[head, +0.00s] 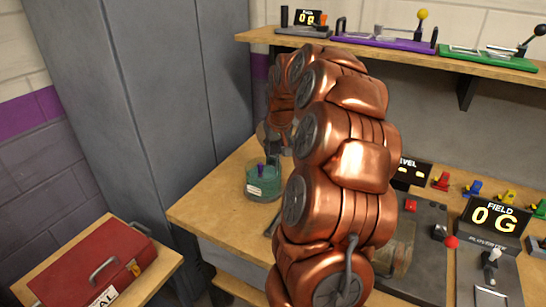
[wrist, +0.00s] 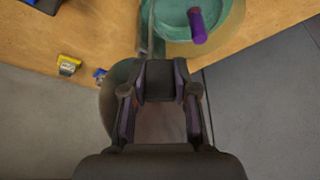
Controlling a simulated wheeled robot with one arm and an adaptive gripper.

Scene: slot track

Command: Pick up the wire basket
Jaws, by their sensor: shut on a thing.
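My gripper (wrist: 160,90) is shut on a greyish, see-through, rounded thing that looks like the wire basket (wrist: 110,82). The basket shows around and beyond the fingers in the wrist view, and its middle is hidden by them. In the head view my gripper (head: 274,150) is at the far side of my copper arm, mostly hidden, above the wooden bench. A small part of the basket seems to show there, but its outline is unclear. I cannot tell whether it touches the bench.
A green round container (head: 263,184) with a purple stick stands on the bench (head: 205,207) close to my gripper. Game panels and a scoreboard (head: 493,217) are at right. A shelf (head: 395,55) with more devices is above. A red toolbox (head: 95,262) lies at lower left.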

